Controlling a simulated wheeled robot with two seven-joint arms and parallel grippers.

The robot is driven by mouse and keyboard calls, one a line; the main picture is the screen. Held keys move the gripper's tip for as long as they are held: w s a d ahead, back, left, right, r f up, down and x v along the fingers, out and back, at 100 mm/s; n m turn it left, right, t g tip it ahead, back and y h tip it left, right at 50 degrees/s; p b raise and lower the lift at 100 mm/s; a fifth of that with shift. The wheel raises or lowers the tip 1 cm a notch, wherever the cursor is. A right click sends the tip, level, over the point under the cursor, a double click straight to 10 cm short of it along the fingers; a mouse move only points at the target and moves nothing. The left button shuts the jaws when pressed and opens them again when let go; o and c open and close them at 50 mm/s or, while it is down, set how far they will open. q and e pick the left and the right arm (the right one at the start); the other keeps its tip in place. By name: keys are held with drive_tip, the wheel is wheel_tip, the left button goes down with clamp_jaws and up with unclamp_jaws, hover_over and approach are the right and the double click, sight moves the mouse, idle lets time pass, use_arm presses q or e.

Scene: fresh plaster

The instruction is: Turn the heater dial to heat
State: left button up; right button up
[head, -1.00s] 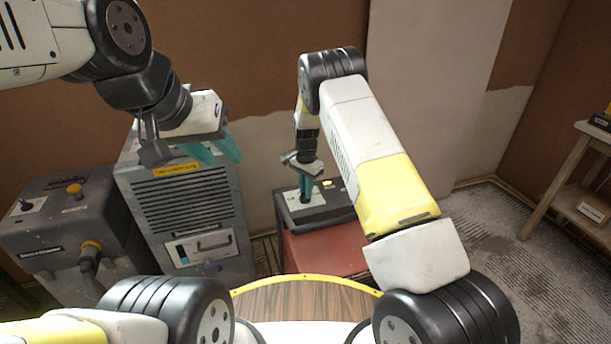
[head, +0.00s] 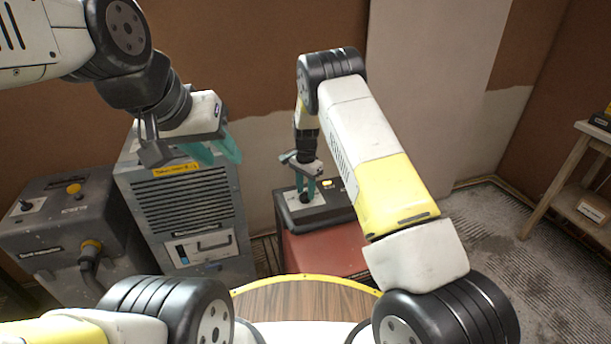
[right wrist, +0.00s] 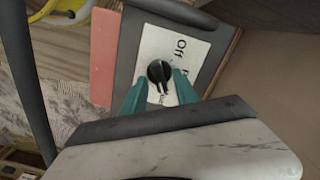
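The heater dial is a round black knob (right wrist: 158,71) on a white plate (right wrist: 180,48). The plate sits on the dark top (head: 335,208) of a red box (head: 325,250). The plate reads "Off"; a second label at its right is partly cut off by a finger. The knob's ridge points down toward my gripper in the right wrist view. My right gripper (right wrist: 161,77) has its teal fingers apart, one on each side of the knob. I cannot tell whether they touch it. My left gripper (head: 225,162) is open and empty before the grey vented cabinet (head: 240,205).
A dark machine (head: 60,235) with a yellow knob and a thick cable stands at the left. A wooden shelf (head: 565,185) stands at the far right. A round wooden top with a yellow rim (head: 300,300) is close in front. The floor at the right is clear.

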wheel_tip(320, 180, up, 8)
drive_tip(key=shift+f, duration=0.1)
idle(0.4)
drive_tip(key=shift+d+r, duration=0.1)
drive_tip(key=shift+r, duration=0.2)
wheel_tip(320, 180, up, 13)
drive_tip(key=n+t+y, duration=0.1)
hover_over(306, 192)
drive_tip(key=s+d, duration=0.4)
drive_tip(key=d, duration=0.1)
drive_tip(key=s+d+r+n+t+y, duration=0.2)
drive_tip(key=s+d+r+n, duration=0.15)
drive_tip(key=s+r, duration=0.75)
drive_tip(key=s+d+r+n+t, duration=0.1)
drive_tip(key=s+d+r+n, duration=0.1)
drive_tip(key=s, duration=0.8)
drive_tip(key=s+d+r+n+t, duration=0.2)
drive_tip(key=s+d+r, duration=0.1)
drive_tip(key=s, duration=0.8)
drive_tip(key=shift+d+r+n+h, duration=0.15)
drive_tip(key=shift+r+n+h, duration=0.1)
drive_tip(key=shift+n+h, duration=0.15)
